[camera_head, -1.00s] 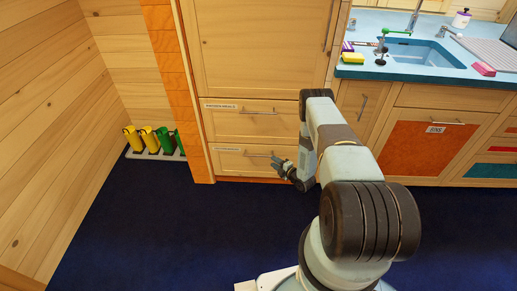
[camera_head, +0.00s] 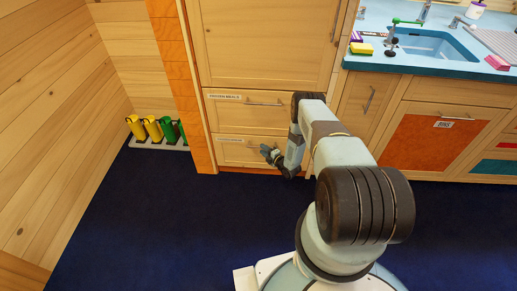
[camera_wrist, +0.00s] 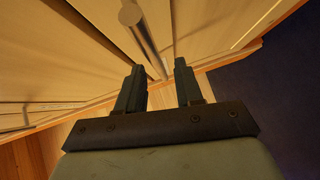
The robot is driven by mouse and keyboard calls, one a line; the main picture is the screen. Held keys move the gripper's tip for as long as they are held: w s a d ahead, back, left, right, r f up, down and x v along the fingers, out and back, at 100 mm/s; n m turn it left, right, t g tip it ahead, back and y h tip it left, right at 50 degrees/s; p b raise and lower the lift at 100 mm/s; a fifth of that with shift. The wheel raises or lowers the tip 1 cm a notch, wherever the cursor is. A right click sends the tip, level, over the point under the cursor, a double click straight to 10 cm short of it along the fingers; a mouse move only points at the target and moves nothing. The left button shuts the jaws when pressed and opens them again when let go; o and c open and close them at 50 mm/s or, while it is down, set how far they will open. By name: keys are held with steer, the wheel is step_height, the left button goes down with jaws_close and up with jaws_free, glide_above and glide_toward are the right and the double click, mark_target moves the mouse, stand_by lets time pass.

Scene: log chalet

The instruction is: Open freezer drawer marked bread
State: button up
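Two wooden drawers sit under a tall cabinet door. The upper drawer (camera_head: 246,118) has a white label that seems to read frozen meals. The lower drawer (camera_head: 234,153) has a white label (camera_head: 236,140) too small to read. Both drawers look shut. My gripper (camera_head: 268,153) is in front of the lower drawer, near its handle, which it partly hides. In the wrist view my gripper (camera_wrist: 160,72) is open, its two fingers apart and empty. A round metal bar handle (camera_wrist: 142,38) runs between and beyond the fingertips; I cannot tell whether they touch it.
An orange post (camera_head: 183,90) stands left of the drawers, with yellow and green bottle-like items (camera_head: 153,128) beside it. A blue counter (camera_head: 430,60) with a sink is at the right above an orange-fronted cabinet (camera_head: 425,142). The dark blue floor (camera_head: 150,220) is clear.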

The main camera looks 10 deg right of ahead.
steer(key=shift+x, duration=1.75)
jaws_close()
steer(key=shift+s+a, duration=0.1)
